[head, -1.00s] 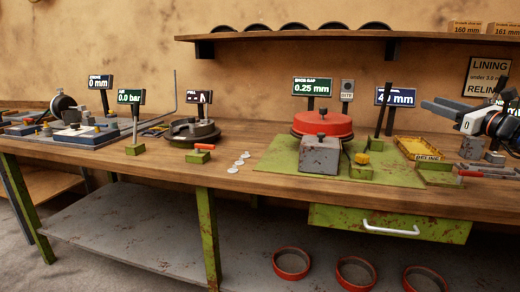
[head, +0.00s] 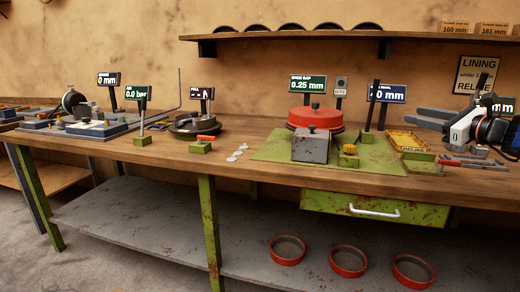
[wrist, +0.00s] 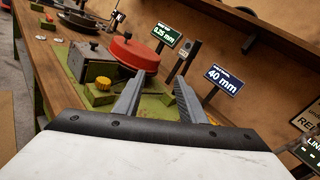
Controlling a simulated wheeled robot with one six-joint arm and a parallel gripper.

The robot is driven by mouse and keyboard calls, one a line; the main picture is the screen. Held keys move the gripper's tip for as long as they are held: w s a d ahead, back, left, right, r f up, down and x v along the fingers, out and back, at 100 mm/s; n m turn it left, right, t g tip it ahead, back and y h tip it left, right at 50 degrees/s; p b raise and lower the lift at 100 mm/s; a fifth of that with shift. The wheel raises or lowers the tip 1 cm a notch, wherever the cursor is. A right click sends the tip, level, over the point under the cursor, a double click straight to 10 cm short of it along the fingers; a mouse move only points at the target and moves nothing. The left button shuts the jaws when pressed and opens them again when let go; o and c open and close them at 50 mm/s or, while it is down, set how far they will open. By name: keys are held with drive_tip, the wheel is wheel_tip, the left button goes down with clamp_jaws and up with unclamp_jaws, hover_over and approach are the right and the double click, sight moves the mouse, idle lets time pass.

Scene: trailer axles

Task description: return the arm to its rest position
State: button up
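My gripper (head: 425,117) is at the right of the head view, above the right end of the workbench. Its two grey fingers point left and are apart, with nothing between them. In the wrist view the open fingers (wrist: 158,82) point toward the bench, with a clear gap between their tips. The white wrist housing fills the bottom of that view. My arm runs out of the head view at the right edge.
Below and left of my gripper are a yellow tray (head: 388,139), a red drum (head: 315,118) and a grey block (head: 311,147) on the green plate (head: 270,152). Signs stand behind, including a blue one (wrist: 224,79). A wall shelf (head: 350,36) hangs above.

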drive_tip(key=s+a+f+n+g, duration=0.4)
drive_tip(key=s+a+f+n, duration=0.3)
drive_tip(key=a, duration=0.3)
drive_tip(key=s+a+f+n+g, duration=0.4)
drive_tip(key=s+a+f+n, duration=0.15)
drive_tip(key=a+f, duration=0.4)
drive_tip(key=s+f+n+g+h, duration=0.1)
drive_tip(key=s+f+n+h, duration=0.2)
drive_tip(key=s+f+n, duration=0.4)
drive_tip(key=s+d+f+n+g+h, duration=0.1)
drive_tip(key=s+f+n+h, duration=0.3)
drive_tip(key=s+f+n, duration=0.4)
drive_tip(key=s+g, duration=0.1)
drive_tip(key=s, duration=0.4)
drive_tip(key=shift+s+d, duration=0.2)
drive_tip(key=shift+d, duration=0.1)
drive_tip(key=shift+f, duration=0.1)
